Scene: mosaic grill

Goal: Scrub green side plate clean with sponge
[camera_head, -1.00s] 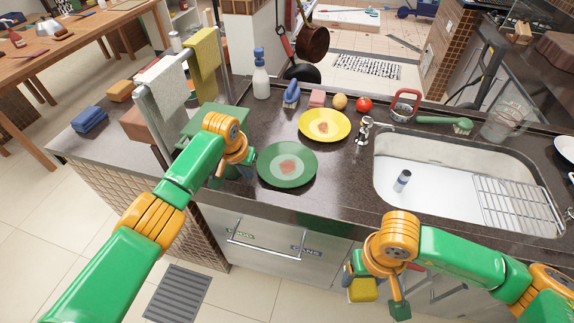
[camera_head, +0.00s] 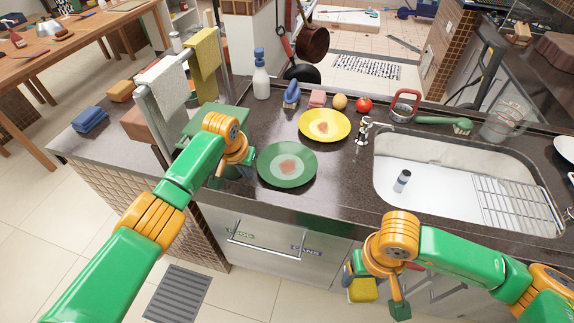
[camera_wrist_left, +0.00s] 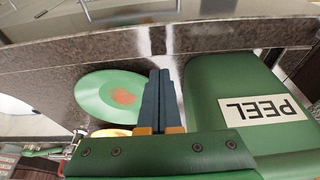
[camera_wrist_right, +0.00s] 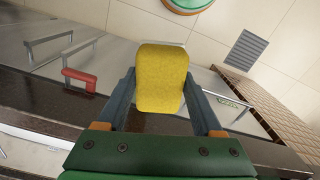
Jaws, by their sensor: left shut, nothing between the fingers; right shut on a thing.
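The green side plate (camera_head: 287,166) lies on the dark counter left of the sink, with a reddish-brown stain in its pale centre. It also shows in the left wrist view (camera_wrist_left: 112,97). My left gripper (camera_head: 243,166) is shut and empty, just left of the plate; its closed fingers show in the left wrist view (camera_wrist_left: 160,92). My right gripper (camera_head: 362,278) is shut on the yellow sponge (camera_wrist_right: 161,78). It holds the sponge in front of the counter, below the counter edge; the sponge also shows in the head view (camera_head: 362,290).
A yellow plate (camera_head: 325,125), also stained, lies behind the green one. The sink (camera_head: 440,187) with a wire rack is to the right. A green bin marked PEEL (camera_wrist_left: 225,100) stands beside my left gripper. A towel rack (camera_head: 152,118) stands at the left.

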